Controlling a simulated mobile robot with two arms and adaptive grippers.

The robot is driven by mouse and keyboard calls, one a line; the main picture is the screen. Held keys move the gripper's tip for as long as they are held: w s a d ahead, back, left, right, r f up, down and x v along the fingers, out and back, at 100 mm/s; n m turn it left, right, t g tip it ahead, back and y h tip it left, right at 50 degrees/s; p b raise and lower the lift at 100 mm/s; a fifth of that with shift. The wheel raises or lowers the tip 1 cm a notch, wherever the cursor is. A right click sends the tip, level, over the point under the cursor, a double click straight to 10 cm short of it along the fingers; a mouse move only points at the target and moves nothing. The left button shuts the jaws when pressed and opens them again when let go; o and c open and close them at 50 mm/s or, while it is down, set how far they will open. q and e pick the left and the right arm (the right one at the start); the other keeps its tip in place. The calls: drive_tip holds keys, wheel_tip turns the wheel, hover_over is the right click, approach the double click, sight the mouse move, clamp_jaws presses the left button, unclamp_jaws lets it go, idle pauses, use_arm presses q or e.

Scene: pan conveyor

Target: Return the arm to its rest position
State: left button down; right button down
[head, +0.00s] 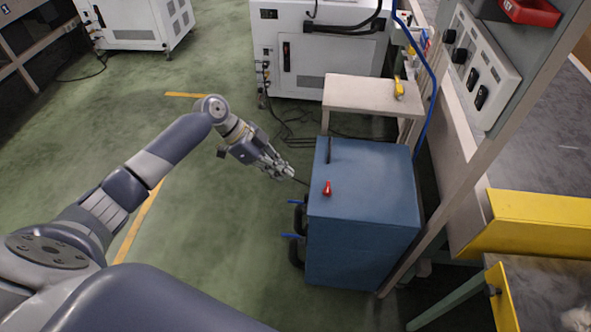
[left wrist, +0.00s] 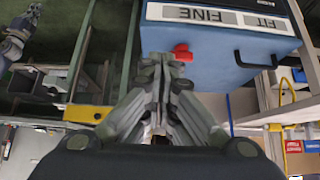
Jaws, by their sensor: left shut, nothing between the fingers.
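My left arm reaches in from the left in the head view. Its gripper (head: 283,172) is in the air at the left side of the blue cabinet (head: 365,215), pointing toward it. In the left wrist view the gripper's fingers (left wrist: 158,65) are together with nothing between them. The red piece (head: 327,188) lies on the cabinet's top near its left edge, apart from the gripper as far as I can tell. It also shows in the left wrist view (left wrist: 182,52), just beyond the fingertips.
A cream bench (head: 365,95) with a yellow item (head: 399,87) stands behind the cabinet. White machines (head: 320,55) stand at the back. A control panel (head: 480,70) on a post and a yellow guard (head: 530,225) are at the right. Green floor (head: 215,230) is open left of the cabinet.

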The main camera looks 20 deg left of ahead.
use_arm(q)
drive_tip(key=s+a+f+n+t+y, duration=0.1)
drive_tip(key=a+f+n, duration=0.15)
drive_tip(key=f, duration=0.65)
drive_tip(key=s+a+f+n+y, duration=0.15)
drive_tip(key=f+n, duration=0.25)
drive_tip(key=f, duration=0.6)
drive_tip(key=s+a+f+n+y, duration=0.2)
drive_tip(key=s+f+n+y, duration=0.15)
drive_tip(key=s+f, duration=0.95)
drive_tip(key=s+d+f, duration=0.3)
drive_tip(key=s+f, duration=0.2)
drive_tip(key=s, duration=0.5)
drive_tip(key=s+d+f+n+g+y, duration=0.1)
drive_tip(key=s+d+f, duration=0.2)
drive_tip(key=s, duration=0.7)
drive_tip(key=s+d+f+n+g, duration=0.1)
drive_tip(key=s+d+f, duration=0.2)
drive_tip(key=s+f, duration=0.4)
drive_tip(key=s, duration=0.2)
drive_tip(key=shift+s+f, duration=0.4)
use_arm(e)
drive_tip(key=shift+a, duration=0.3)
drive_tip(key=shift+d, duration=0.2)
